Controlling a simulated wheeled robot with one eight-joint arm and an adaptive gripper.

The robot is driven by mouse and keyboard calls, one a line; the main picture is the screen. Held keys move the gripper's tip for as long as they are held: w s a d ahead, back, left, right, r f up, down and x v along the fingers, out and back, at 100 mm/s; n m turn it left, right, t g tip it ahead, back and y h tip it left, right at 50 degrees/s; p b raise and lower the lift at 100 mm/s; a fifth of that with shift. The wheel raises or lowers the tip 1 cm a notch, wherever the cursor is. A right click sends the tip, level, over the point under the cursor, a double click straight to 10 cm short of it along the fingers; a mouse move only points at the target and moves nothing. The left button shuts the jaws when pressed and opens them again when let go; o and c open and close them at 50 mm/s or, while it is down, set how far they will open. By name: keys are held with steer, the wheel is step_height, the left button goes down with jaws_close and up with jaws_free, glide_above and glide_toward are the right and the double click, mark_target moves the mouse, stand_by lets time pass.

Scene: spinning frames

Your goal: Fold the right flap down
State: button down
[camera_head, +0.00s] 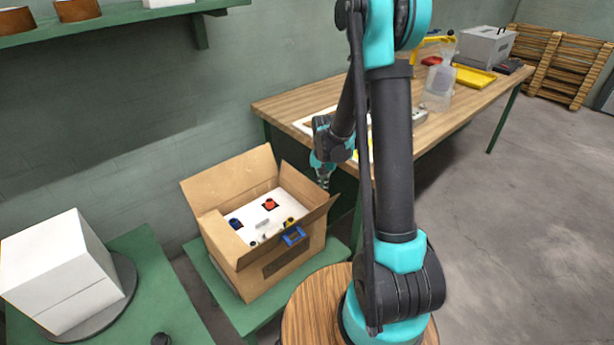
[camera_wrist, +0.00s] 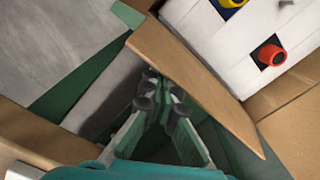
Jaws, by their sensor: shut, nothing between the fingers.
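An open cardboard box (camera_head: 285,268) stands left of centre, with several flaps raised. Its right flap (camera_head: 318,212) slants up and outward from the right side. In the wrist view the flap (camera_wrist: 205,85) shows as a brown strip running diagonally beside the white insert. My gripper (camera_head: 323,180) is just above and beyond the right flap. In the wrist view my gripper (camera_wrist: 160,90) has its fingers together and empty, on the outer side of the flap, close to its edge. Whether they touch it I cannot tell.
The white insert (camera_head: 253,212) in the box holds red, blue and yellow parts. A green stand (camera_head: 228,303) bears the box. A wooden workbench (camera_head: 285,103) is behind my arm. A white block (camera_head: 58,268) stands at the left. A shelf (camera_head: 130,18) hangs above.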

steer(key=shift+s+a+r, duration=0.45)
steer(key=shift+s+a, duration=0.05)
steer(key=shift+a, duration=0.2)
steer(key=shift+s+a+r, duration=0.4)
steer(key=shift+s+a, duration=0.1)
steer(key=shift+a, duration=0.2)
steer(key=s+a, duration=0.1)
steer(key=s+a+f, duration=0.1)
steer(key=a, duration=0.1)
steer(key=shift+s+a+f, duration=0.15)
steer(key=shift+s+f, duration=0.05)
